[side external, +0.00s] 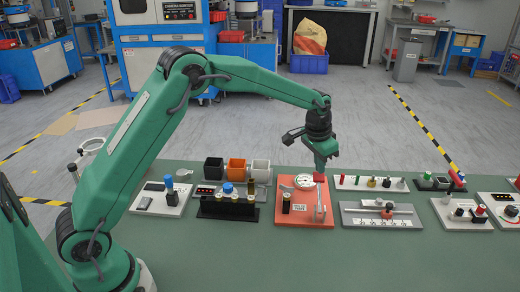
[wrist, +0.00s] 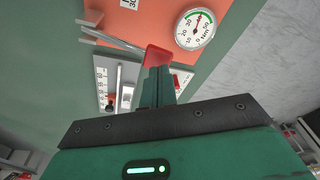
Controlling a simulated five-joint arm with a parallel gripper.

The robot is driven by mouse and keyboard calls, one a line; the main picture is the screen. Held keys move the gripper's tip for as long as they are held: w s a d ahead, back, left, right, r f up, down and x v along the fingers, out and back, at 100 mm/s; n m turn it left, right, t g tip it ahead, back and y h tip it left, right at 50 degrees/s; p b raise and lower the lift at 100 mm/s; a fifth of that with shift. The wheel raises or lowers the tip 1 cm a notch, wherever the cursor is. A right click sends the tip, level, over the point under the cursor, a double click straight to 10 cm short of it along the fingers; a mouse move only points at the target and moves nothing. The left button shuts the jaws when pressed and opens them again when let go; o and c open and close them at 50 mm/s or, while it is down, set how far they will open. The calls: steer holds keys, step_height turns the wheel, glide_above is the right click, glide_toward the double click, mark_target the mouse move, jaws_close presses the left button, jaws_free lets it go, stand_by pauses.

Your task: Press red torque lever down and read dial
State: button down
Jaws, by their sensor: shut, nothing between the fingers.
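The red torque lever (side external: 320,178) stands on an orange plate (side external: 300,218); its metal arms run to the plate's front. In the wrist view the red handle (wrist: 157,56) lies right at my fingertips. My gripper (side external: 321,167) is shut and empty, pointing down directly over the handle. It seems to touch it, but a small gap cannot be ruled out. My gripper's fingers also show in the wrist view (wrist: 157,88). The round dial (side external: 304,181) sits beside the lever. In the wrist view the dial (wrist: 195,29) is clear of my fingers, its needle toward the green arc.
A dark cylinder (side external: 286,204) stands on the orange plate's left. A grey slide fixture (side external: 380,217) lies to the right, a black vial rack (side external: 228,209) to the left. Black, orange and white bins (side external: 236,169) stand behind. The green table's front is clear.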

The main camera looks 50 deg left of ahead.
steer(key=shift+r, duration=2.8)
steer(key=s+a+r+n+t, duration=0.1)
steer(key=s+a+r, duration=0.1)
steer(key=s+r, duration=0.55)
steer(key=s+a+r+n+t, duration=0.15)
steer(key=s+r, duration=0.25)
steer(key=s, duration=0.6)
steer(key=s+a+f, duration=0.2)
steer(key=s+f, duration=0.1)
steer(key=s, duration=1.5)
steer(key=shift+s+t, duration=0.35)
steer(key=shift+t, duration=0.1)
steer(key=c, duration=2.2)
jaws_free()
steer(key=shift+n, duration=0.25)
